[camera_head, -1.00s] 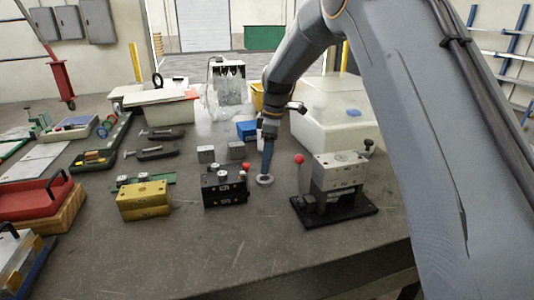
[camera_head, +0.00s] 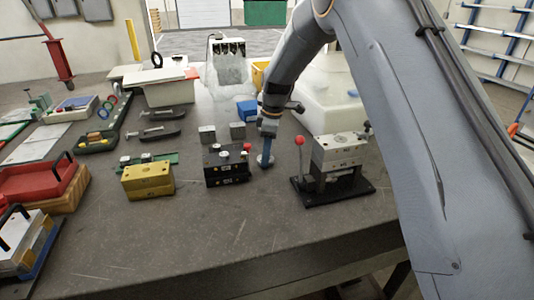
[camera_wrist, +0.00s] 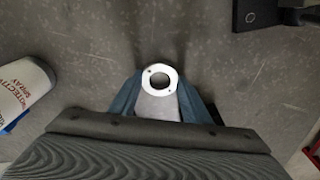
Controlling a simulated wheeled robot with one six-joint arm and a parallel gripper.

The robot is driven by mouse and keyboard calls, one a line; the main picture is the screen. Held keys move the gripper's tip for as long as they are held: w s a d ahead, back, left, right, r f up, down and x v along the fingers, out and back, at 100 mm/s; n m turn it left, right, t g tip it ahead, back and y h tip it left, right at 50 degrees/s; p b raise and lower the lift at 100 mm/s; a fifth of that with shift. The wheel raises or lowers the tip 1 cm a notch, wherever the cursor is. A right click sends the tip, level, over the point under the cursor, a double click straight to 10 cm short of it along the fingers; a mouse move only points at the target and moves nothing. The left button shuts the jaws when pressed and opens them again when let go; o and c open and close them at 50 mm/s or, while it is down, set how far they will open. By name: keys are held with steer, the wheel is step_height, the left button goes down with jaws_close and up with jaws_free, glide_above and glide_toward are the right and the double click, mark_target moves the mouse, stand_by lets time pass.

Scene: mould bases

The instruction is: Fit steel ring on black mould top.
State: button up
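The steel ring (camera_wrist: 145,77) shows in the wrist view as a pale flanged disc with a central hole and small holes. Its rim also shows low at the table in the head view (camera_head: 265,162). My gripper (camera_wrist: 160,82) has its two blue fingers on either side of the ring, very close to it. I cannot tell whether they press on it. In the head view my gripper (camera_head: 266,152) points down at the table, just right of the black mould (camera_head: 226,168). The black mould stands upright, with pale round parts on its top and a red knob at its right.
A stand with a steel block (camera_head: 340,152) on a black base and a red-knobbed lever is to the right. A yellow block (camera_head: 147,181) is left of the black mould. A white spray container (camera_wrist: 22,88) shows in the wrist view. The front table is clear.

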steer(key=c, duration=0.4)
steer(key=shift+o, duration=0.2)
steer(key=shift+r, duration=0.1)
steer(key=shift+r, duration=0.1)
steer(key=shift+r+p, duration=0.4)
steer(key=shift+r, duration=0.45)
